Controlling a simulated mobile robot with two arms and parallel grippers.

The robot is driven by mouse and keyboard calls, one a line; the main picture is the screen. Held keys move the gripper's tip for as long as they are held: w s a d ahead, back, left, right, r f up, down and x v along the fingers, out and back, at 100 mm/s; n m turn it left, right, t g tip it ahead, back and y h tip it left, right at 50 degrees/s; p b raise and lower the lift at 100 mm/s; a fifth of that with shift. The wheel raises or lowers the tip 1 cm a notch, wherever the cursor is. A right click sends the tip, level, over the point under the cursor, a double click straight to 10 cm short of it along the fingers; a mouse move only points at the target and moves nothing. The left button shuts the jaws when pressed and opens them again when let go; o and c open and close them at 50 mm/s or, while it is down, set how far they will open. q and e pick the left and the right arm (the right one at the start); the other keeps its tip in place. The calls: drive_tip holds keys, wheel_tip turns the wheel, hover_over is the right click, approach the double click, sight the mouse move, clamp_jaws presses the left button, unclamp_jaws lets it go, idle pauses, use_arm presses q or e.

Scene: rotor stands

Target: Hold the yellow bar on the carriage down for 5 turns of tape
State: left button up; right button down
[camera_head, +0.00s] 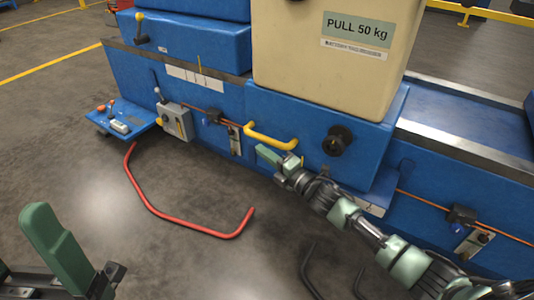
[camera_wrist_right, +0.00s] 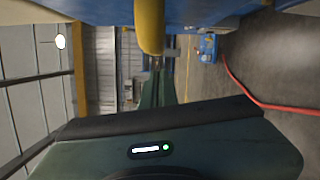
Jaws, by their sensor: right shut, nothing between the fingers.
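The yellow bar (camera_head: 270,139) is a bent handle on the front of the blue carriage (camera_head: 310,130), below a large cream block. My right gripper (camera_head: 266,157) is shut and empty just below and in front of the bar. In the right wrist view the bar (camera_wrist_right: 149,28) comes down from the top, close to the green fingers (camera_wrist_right: 158,88). I cannot tell whether they touch it. My left gripper (camera_head: 75,260) shows in part at the lower left, away from the carriage; its opening is unclear. I cannot make out the tape.
The cream block (camera_head: 335,65) bears a "PULL 50 kg" sign. A black knob (camera_head: 338,140) sits right of the bar. A grey control box (camera_head: 174,122) and small blue shelf (camera_head: 122,124) are at left. A red bent rail (camera_head: 185,222) stands before the machine. Open floor lies left of it.

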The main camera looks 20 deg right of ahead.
drive_tip(key=shift+w+d+r, duration=0.15)
drive_tip(key=shift+w+d, duration=0.35)
drive_tip(key=shift+d, duration=0.1)
